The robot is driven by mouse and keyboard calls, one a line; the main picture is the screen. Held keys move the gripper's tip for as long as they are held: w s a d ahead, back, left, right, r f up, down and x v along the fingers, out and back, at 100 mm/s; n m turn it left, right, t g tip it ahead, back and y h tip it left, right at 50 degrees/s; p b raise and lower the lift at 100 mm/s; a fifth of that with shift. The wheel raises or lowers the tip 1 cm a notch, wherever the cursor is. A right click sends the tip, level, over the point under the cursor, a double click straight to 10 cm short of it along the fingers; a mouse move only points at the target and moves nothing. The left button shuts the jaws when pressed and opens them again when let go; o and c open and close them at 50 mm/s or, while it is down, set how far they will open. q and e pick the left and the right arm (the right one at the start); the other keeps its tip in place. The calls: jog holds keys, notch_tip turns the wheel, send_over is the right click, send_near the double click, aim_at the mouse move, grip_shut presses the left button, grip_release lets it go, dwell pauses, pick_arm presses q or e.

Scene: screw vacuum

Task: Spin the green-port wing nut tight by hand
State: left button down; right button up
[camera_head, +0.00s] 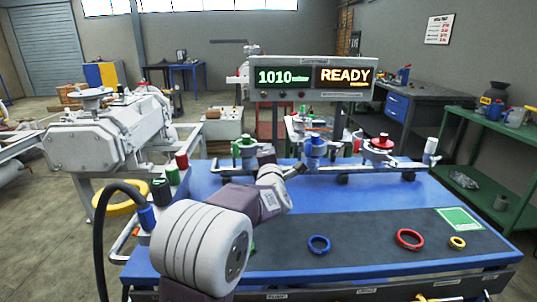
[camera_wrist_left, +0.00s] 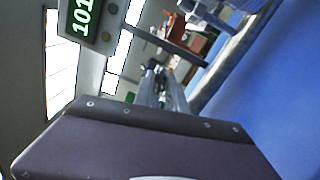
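The green port (camera_head: 245,149) stands at the back left of the blue table, with a green-topped fitting on a metal pipe. Its wing nut is too small to make out. The left wrist view shows mostly the purple gripper body (camera_wrist_left: 150,150), with the fingertips not clear. The blue port (camera_head: 315,148) and the red port (camera_head: 378,148) stand farther right. My right gripper is not in view.
A display (camera_head: 312,77) behind the table reads 1010 and READY. Blue ring (camera_head: 319,245), red ring (camera_head: 409,239) and yellow ring (camera_head: 457,243) lie on the dark mat (camera_head: 360,255). Red and green cylinders stand at the table's left edge.

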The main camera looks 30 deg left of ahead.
pick_arm(q)
jog(key=shift+m, duration=0.3)
jog(key=shift+m+p, duration=4.6)
jog(key=shift+m, duration=8.1)
jog(key=c, duration=1.6)
grip_release()
